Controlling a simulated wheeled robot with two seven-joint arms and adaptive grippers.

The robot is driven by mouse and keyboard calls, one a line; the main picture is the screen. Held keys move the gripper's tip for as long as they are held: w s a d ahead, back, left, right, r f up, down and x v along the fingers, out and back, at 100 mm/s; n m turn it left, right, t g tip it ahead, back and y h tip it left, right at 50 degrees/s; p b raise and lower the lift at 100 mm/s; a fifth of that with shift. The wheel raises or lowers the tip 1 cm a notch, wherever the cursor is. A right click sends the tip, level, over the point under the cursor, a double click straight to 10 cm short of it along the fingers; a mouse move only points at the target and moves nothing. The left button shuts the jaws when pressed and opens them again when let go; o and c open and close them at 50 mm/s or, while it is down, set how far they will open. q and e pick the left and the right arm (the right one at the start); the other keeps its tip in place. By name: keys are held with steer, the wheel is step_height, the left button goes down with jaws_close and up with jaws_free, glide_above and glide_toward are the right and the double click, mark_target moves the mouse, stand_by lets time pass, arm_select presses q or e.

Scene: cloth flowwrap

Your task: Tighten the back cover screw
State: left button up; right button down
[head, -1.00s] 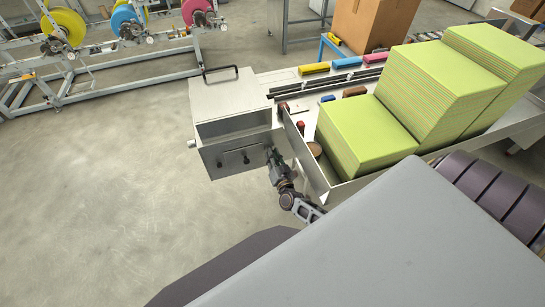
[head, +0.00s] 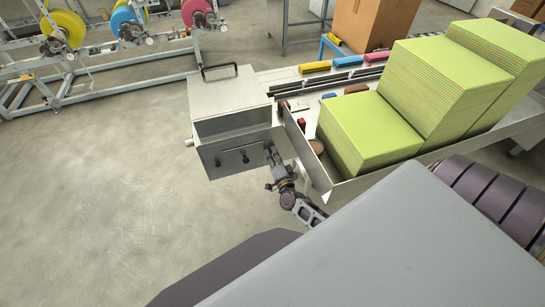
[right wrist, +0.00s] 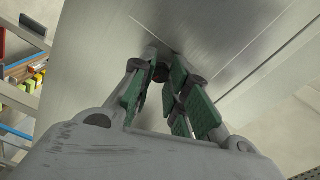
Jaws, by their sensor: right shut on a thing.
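The grey metal machine box (head: 228,95) has a back cover (head: 215,160) on its near side. Two dark screw knobs (head: 244,157) show on the cover, left of my right gripper. My right gripper (head: 270,153) is at the right end of the cover. In the right wrist view, its green-padded fingers (right wrist: 166,85) are shut on a small dark screw knob (right wrist: 160,73) against the metal face. The fingers hide part of this knob, so how deep it sits cannot be told. My left gripper is not in view.
Stacks of green cloths (head: 370,130) stand on the metal conveyor (head: 345,188) to the right. A reel rack (head: 100,65) is at the back left, and a cardboard box (head: 373,22) is behind. The floor left of the machine is clear.

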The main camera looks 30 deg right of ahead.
steer(key=m+b, duration=0.1)
steer(key=m, duration=0.1)
steer(key=m+b, duration=0.1)
steer(key=m, duration=0.2)
steer(key=shift+d+m, duration=0.2)
steer(key=shift+m, duration=0.1)
steer(key=shift+r, duration=0.1)
steer(key=c, duration=1.3)
jaws_free()
steer(key=shift+c, duration=0.2)
steer(key=shift+a, duration=0.1)
steer(key=shift+s, duration=0.1)
steer(key=v, duration=1.1)
steer(key=shift+s, duration=0.4)
